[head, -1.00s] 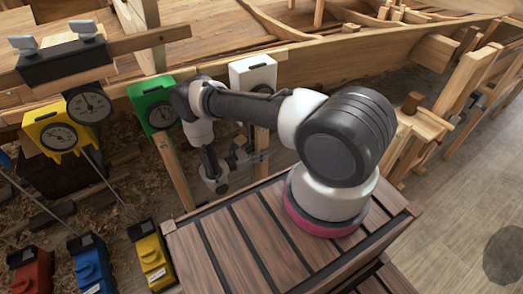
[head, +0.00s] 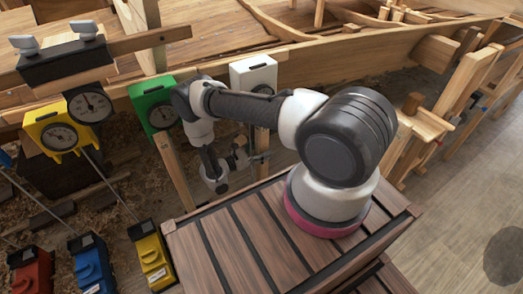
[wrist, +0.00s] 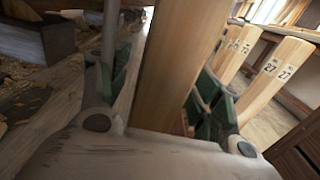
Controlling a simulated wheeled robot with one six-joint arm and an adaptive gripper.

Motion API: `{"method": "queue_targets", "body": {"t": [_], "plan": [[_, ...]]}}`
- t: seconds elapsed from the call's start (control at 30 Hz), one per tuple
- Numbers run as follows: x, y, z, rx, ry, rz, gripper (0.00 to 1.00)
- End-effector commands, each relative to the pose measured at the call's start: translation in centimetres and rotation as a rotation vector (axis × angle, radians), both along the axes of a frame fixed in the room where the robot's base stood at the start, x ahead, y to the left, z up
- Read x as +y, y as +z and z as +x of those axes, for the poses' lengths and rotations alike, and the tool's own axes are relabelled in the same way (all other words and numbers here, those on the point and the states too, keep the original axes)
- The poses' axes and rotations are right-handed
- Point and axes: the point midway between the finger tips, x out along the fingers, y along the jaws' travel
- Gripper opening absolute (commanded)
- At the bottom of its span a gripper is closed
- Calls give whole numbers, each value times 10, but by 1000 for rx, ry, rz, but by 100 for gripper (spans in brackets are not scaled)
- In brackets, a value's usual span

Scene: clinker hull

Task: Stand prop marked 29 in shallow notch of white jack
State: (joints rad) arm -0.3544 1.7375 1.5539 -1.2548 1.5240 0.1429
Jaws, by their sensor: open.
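The white jack (head: 253,75) is fixed at the hull's edge, above and behind my forearm in the head view. A pale wooden prop (head: 262,140) stands upright below it, partly hidden by my arm. My gripper (head: 258,159) is beside this prop, low down. In the wrist view my gripper (wrist: 163,85) is open, with green-padded fingers either side of a wooden prop (wrist: 180,60). No number shows on that prop's visible face. Its ends, the jack's notch and any contact between them are hidden.
More props stand at right in the wrist view, one marked 27 (wrist: 275,72). A green jack (head: 152,105) with a prop (head: 175,172) is to the left, then a yellow jack (head: 60,133). The slatted wooden platform (head: 245,240) lies in front.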

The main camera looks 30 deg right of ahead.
Motion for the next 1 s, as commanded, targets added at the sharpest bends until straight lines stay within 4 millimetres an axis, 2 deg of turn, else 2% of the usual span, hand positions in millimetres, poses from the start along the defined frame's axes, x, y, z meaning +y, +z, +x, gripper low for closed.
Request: {"method": "queue_targets", "body": {"t": [0.13, 0.23, 0.5, 0.7, 0.83, 1.0], "plan": [[4, -1, 0, 0, 1, 1, 65], [17, 0, 0, -1, 4, 1, 65], [77, -1, -2, -2, 5, 2, 65], [109, -1, -4, 0, 2, 0, 65], [119, -1, -4, -1, 1, 1, 65], [120, 0, -4, 0, -1, 0, 65]]}}
